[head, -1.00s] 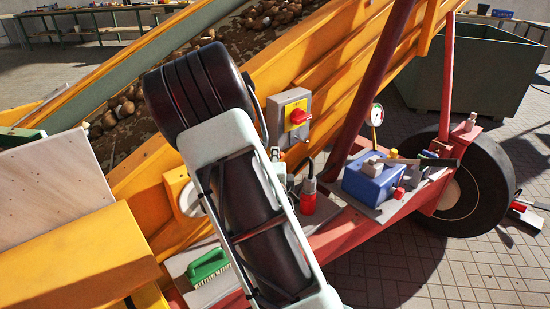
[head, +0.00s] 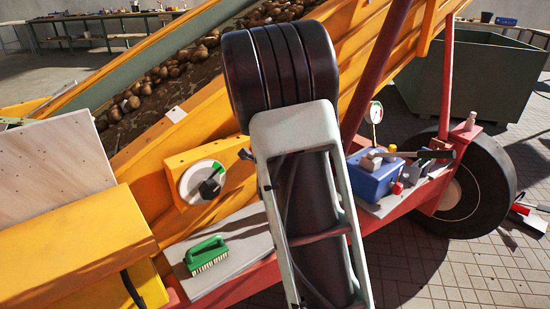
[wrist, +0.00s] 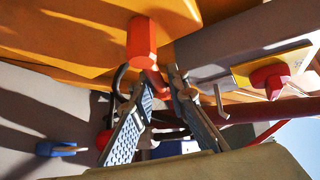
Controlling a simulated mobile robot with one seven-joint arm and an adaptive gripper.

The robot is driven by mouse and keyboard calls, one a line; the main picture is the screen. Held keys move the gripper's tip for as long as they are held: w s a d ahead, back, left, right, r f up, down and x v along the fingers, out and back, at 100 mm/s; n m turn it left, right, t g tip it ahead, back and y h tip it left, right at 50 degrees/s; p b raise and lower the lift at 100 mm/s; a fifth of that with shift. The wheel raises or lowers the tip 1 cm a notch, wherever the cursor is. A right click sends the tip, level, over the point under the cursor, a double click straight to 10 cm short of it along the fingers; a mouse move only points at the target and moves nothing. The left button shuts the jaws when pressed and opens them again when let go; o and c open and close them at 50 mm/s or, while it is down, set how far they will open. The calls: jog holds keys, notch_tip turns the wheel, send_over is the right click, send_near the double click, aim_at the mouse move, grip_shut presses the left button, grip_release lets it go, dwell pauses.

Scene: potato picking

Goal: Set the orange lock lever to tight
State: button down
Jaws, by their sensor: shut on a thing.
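The orange lock lever (wrist: 141,45) shows at the upper middle of the wrist view as a faceted orange-red grip. A thinner part of it runs down to my fingertips. My gripper (wrist: 162,84) is shut on this lower part, with the fingers on either side of it. The fingers hide some of the contact. In the head view my own arm covers the gripper and the lever, so the lever's setting cannot be read there.
A red switch (wrist: 270,80) on a yellow plate sits right of the fingers. In the head view, a white disc (head: 192,187) with a dark handle, a green brush (head: 207,254) and a blue box (head: 372,181) lie around my arm.

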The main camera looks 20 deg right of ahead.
jog(key=shift+s+a+f+m+g+y+b, duration=0.1)
jog(key=shift+a+f+m+g+y+b, duration=0.25)
jog(key=shift+f+m+g+y+b, duration=0.5)
jog(key=shift+r, duration=0.1)
jog(key=c, duration=2)
grip_release()
jog(key=shift+c, duration=0.2)
jog(key=v, duration=1.2)
jog(key=shift+s, duration=0.15)
